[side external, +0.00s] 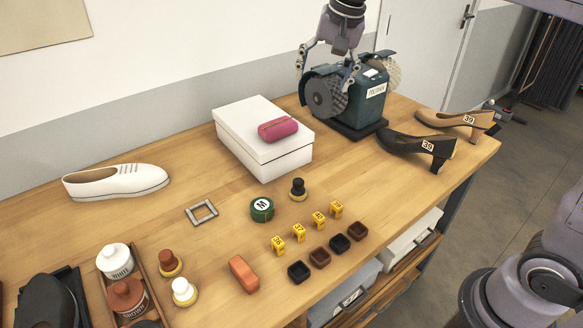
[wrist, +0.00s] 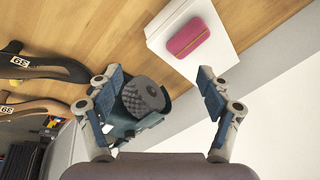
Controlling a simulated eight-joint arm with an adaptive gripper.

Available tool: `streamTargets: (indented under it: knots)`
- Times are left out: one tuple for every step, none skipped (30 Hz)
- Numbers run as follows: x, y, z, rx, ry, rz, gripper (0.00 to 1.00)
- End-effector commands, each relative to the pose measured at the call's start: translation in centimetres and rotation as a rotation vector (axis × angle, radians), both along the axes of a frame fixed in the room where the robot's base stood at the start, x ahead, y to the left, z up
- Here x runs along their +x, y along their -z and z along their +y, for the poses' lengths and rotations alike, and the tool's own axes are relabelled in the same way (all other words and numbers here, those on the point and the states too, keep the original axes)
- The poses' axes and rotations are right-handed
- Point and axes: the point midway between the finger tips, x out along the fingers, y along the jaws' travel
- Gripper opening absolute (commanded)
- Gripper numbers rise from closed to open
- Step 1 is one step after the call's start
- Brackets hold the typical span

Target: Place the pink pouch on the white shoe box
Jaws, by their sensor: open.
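The pink pouch (side external: 278,129) lies on the lid of the white shoe box (side external: 262,158), near the lid's right side in the side external view. In the wrist view the pouch (wrist: 188,37) also rests on the white box top (wrist: 222,38). My gripper (side external: 328,66) is open and empty. It hangs above the dark green polishing machine (side external: 347,98), to the right of the box and apart from the pouch. In the wrist view its two fingers (wrist: 160,91) are spread wide, with the box and pouch beyond them.
A black heeled shoe (side external: 415,146) and a tan heeled shoe (side external: 455,121) stand right of the machine. A white shoe (side external: 117,182) lies left of the box. A green tin (side external: 262,209), brushes and several small blocks fill the front. Bare wood lies between the white shoe and the box.

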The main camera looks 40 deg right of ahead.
Motion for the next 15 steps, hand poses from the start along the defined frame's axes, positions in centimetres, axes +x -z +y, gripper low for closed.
streamTargets:
  knots:
    - [-1.6, 0.5, -0.3, -0.017, -0.05, -0.023, 0.79]
    - [-2.4, 0.8, -0.4, -0.028, -0.081, -0.037, 0.79]
    - [-3.5, 1.2, -0.6, -0.043, -0.122, -0.055, 0.79]
    - [-4.3, 1.6, -0.7, -0.055, -0.153, -0.067, 0.79]
    - [-5.1, 2.0, -0.8, -0.068, -0.185, -0.082, 0.79]
    - [-6.2, 2.6, -1.0, -0.086, -0.225, -0.1, 0.79]
    - [-7.0, 3.1, -1.1, -0.099, -0.255, -0.113, 0.79]
    - [-7.8, 3.7, -1.2, -0.113, -0.285, -0.127, 0.79]
    - [-8.9, 4.4, -1.4, -0.133, -0.326, -0.145, 0.79]
    - [-9.7, 5.0, -1.5, -0.148, -0.357, -0.157, 0.79]
    - [-10.6, 5.7, -1.6, -0.164, -0.386, -0.171, 0.79]
    - [-11.6, 6.6, -1.7, -0.186, -0.426, -0.187, 0.79]
    - [-12.4, 7.3, -1.8, -0.203, -0.455, -0.2, 0.79]
    - [-13.2, 8.0, -1.9, -0.22, -0.484, -0.214, 0.79]
    - [-14.2, 8.9, -2.0, -0.241, -0.519, -0.228, 0.79]
